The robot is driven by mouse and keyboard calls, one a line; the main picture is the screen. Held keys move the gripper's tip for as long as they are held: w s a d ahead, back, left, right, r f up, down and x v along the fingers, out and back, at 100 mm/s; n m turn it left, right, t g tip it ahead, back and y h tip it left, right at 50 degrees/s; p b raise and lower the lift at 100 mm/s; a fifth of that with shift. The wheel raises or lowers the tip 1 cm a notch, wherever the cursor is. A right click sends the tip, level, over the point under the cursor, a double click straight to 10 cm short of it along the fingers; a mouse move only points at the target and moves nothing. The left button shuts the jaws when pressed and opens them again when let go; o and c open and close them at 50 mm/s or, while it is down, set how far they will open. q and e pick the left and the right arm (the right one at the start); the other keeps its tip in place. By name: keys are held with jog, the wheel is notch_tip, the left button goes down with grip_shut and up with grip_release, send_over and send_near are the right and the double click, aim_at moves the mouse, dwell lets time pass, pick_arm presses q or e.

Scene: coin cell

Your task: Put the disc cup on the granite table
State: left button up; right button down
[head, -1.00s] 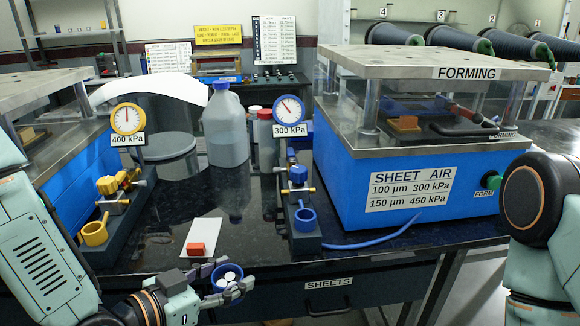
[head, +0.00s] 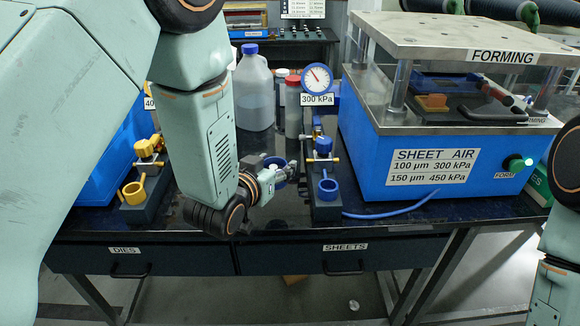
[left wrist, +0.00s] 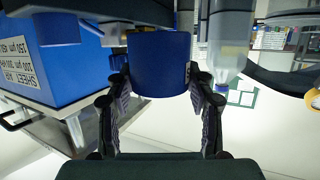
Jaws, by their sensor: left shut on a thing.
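The disc cup (left wrist: 158,65) is a blue round cup between my left gripper's fingers in the left wrist view. My left gripper (head: 279,169) is shut on it. In the head view only a bit of blue shows at the fingers, over the dark granite table (head: 285,215). Its height above the table is hard to tell. The inside of the cup and its discs are not visible. My right gripper is out of view; only parts of my right arm show at the right edge.
The blue regulator stand (head: 325,190) with a ring holder is just right of the gripper. A yellow regulator stand (head: 140,190) is left of my arm. The forming press (head: 400,140) fills the right.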

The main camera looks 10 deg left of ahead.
pick_arm(q)
jog(key=f, duration=0.3)
jog(key=shift+w+f, duration=0.2)
jog(key=shift+f, duration=0.05)
jog(key=f, duration=0.3)
jog(key=shift+s+f+b, duration=0.15)
jog(key=shift+s+b, duration=0.05)
jog(key=shift+b, duration=0.15)
jog(key=shift+w+f, duration=0.15)
jog(key=shift+f, duration=0.15)
jog(key=o, duration=0.8)
jog(key=shift+c, duration=0.2)
jog(key=shift+o, duration=1.4)
jog(key=shift+f, duration=0.1)
jog(key=shift+s+r, duration=0.25)
jog(key=shift+s, duration=0.05)
jog(key=v, duration=1.1)
jog(key=shift+s, duration=0.25)
